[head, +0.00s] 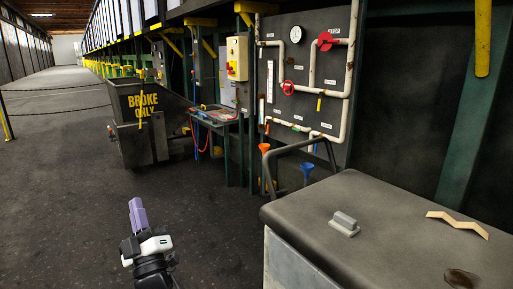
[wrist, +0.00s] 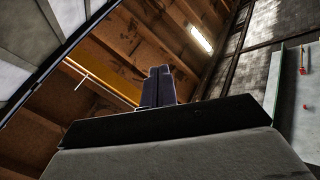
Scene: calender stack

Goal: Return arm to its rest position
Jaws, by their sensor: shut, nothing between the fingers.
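My gripper (head: 137,215) shows at the lower left of centre in the head view. It has purple fingers and a white and black body, and it points upward over the dark floor. In the wrist view the fingers (wrist: 158,87) stand together, shut, with nothing seen between them. Beyond them are the brown ceiling and a lit lamp (wrist: 201,40). My gripper appears apart from everything around it.
A grey-topped cart (head: 390,225) with a dark handle (head: 300,146) is at the lower right, bearing a grey block (head: 344,223) and a zigzag piece (head: 458,224). A "BROKE ONLY" bin (head: 138,135) and a pipe panel (head: 310,85) stand behind. The left floor is open.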

